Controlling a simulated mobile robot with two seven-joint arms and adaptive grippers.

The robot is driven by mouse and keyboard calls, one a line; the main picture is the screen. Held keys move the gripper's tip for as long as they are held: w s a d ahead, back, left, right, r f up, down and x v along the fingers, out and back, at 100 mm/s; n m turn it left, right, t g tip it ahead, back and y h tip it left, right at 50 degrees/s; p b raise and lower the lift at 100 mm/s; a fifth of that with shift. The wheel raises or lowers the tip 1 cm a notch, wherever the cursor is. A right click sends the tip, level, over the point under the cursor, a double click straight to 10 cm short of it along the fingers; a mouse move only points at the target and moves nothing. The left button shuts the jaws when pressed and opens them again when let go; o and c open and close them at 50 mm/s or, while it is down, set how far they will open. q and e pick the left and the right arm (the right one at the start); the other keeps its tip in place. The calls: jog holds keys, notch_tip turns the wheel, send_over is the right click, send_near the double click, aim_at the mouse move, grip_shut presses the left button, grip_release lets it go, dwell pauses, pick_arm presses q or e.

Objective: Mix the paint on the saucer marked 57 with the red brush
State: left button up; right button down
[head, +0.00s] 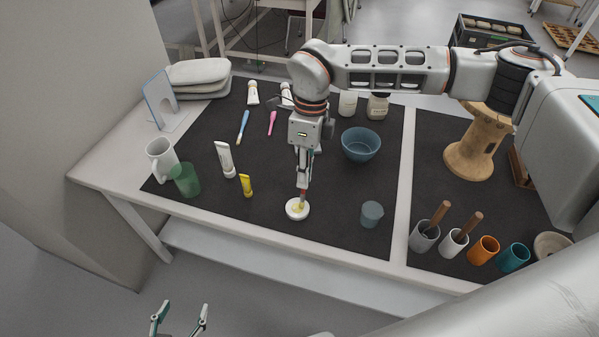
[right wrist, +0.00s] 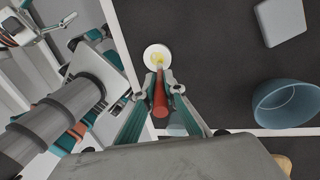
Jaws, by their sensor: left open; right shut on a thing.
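The small white saucer (head: 289,212) holds yellow paint and stands near the front edge of the dark mat. Its number cannot be read. My right gripper (head: 303,185) points down above it, shut on the red brush (right wrist: 160,100). In the right wrist view the brush's tip reaches over the yellow paint on the saucer (right wrist: 148,64); whether it touches the paint I cannot tell. In the head view the gripper hides most of the brush. My left gripper (head: 180,318) is open and empty, low in front of the table.
A blue bowl (head: 361,145) and a grey-blue cup (head: 371,215) stand right of the saucer. Several cups line the front right, including an orange cup (head: 484,250).

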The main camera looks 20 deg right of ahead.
jog(key=shift+w+a, duration=0.2)
jog(key=shift+a, duration=0.9)
jog(key=shift+s+d+p, duration=0.2)
jog(key=shift+s+d, duration=0.05)
jog(key=shift+d, duration=0.3)
jog(key=shift+s+d+p, duration=0.15)
jog(key=shift+s+d, duration=0.05)
jog(key=shift+d, duration=0.3)
jog(key=shift+w+a+b, duration=0.3)
jog(key=shift+w+a, duration=0.45)
jog(key=shift+a, duration=0.05)
jog(key=shift+d, duration=0.1)
